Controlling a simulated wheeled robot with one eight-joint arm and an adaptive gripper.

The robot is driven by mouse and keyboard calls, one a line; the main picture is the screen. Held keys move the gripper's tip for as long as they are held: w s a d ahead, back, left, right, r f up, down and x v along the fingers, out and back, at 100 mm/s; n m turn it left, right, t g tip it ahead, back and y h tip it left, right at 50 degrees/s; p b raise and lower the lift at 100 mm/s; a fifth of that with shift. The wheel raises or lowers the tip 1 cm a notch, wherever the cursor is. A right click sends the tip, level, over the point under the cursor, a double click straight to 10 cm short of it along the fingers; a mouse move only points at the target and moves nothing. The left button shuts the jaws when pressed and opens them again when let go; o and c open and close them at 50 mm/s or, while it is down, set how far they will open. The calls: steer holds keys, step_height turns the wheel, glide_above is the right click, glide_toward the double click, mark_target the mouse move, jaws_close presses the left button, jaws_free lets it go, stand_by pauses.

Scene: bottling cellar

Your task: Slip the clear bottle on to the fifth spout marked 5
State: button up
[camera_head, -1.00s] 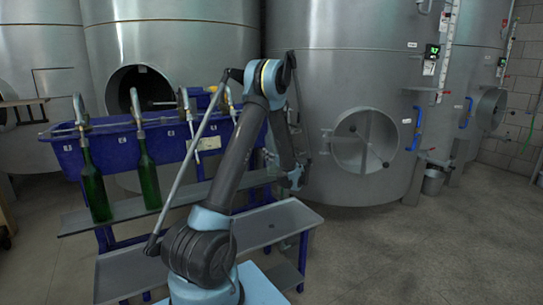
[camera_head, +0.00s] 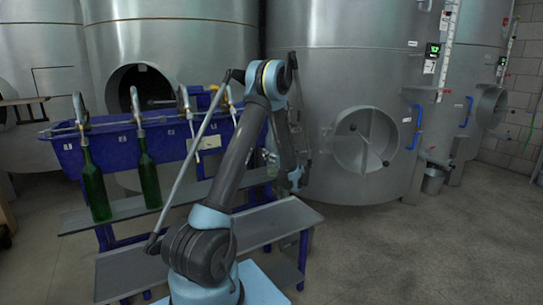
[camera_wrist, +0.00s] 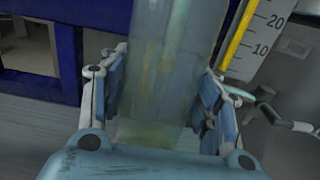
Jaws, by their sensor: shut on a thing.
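My gripper (camera_wrist: 160,98) is shut on the clear bottle (camera_wrist: 166,55), with one finger on each side of it in the wrist view. The bottle stands nearly upright in that view and its top runs out of the frame. In the head view my gripper (camera_head: 295,172) is at the right end of the blue filler, with the pale bottle (camera_head: 271,162) only faintly seen beside it. Several spouts show along the trough, the rightmost visible one (camera_head: 230,100) being left of my arm. The fifth spout and its mark are hidden behind my arm.
Two green bottles (camera_head: 95,188) (camera_head: 149,180) hang under the left spouts of the blue trough (camera_head: 110,150). Grey shelves (camera_head: 275,222) stand below. Large steel tanks (camera_head: 350,70) are close behind. A ruler scale (camera_wrist: 258,35) shows right of the bottle. The floor at right is clear.

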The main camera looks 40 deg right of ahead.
steer(key=shift+s+f, duration=0.1)
steer(key=shift+f, duration=0.35)
stand_by(0.3)
steer(key=o, duration=1.5)
steer(key=shift+s, duration=0.1)
steer(key=s, duration=0.7)
steer(key=s+a, duration=0.1)
steer(key=s, duration=0.3)
steer(key=shift+s+f, duration=0.1)
steer(key=shift+s, duration=0.25)
